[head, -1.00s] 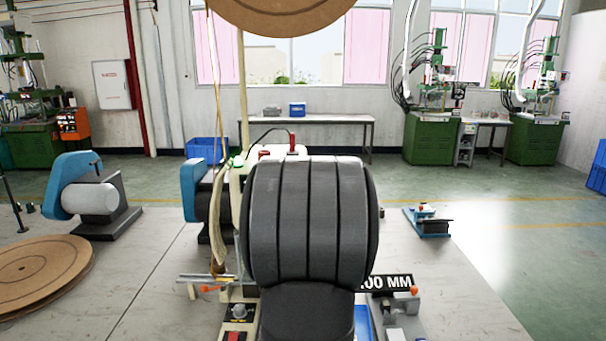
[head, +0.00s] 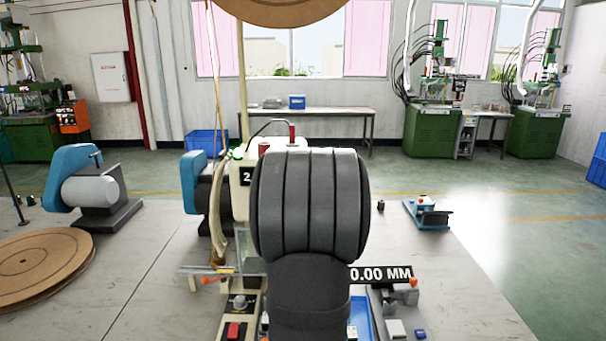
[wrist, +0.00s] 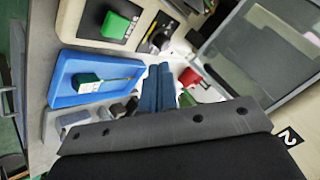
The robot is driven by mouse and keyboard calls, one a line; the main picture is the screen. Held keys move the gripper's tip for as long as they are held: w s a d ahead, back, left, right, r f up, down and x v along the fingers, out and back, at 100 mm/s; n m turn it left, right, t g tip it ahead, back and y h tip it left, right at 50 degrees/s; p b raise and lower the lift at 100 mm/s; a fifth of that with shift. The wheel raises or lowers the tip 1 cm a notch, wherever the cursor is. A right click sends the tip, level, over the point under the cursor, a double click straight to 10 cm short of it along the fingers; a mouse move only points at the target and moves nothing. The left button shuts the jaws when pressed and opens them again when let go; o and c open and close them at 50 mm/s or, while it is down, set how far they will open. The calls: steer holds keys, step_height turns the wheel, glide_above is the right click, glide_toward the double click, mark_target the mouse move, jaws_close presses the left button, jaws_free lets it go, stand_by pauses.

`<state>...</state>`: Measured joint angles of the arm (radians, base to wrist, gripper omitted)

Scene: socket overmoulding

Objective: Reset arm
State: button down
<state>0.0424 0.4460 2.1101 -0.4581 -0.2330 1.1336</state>
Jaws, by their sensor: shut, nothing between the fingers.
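My gripper (wrist: 160,70) shows in the wrist view as two dark blue fingers side by side, shut with nothing between them. It hangs over the bench, right of a blue tray (wrist: 62,95). In the tray lies a small white and green part (wrist: 88,86) with a thin orange lead. In the head view my own dark ribbed arm link fills the middle and hides the gripper and much of the bench behind it. A sliver of the blue tray (head: 360,318) shows beside my arm.
A green button (wrist: 115,26) and a red piece (wrist: 190,77) are near the fingers. A display reading 0.00 MM (head: 381,274) stands right of my arm. Brown discs (head: 40,265) lie at left.

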steer(key=shift+w+d+r+n+g+h, duration=1.45)
steer(key=shift+d+r+g, duration=0.75)
steer(key=shift+r, duration=0.4)
steer(key=s+a+r+n+g+y, duration=0.2)
steer(key=a+r+n+g, duration=0.3)
step_height(320, 180, down, 8)
steer(key=shift+d+f, duration=0.15)
steer(key=shift+f, duration=0.05)
steer(key=shift+w+f, duration=0.1)
stand_by(1.0)
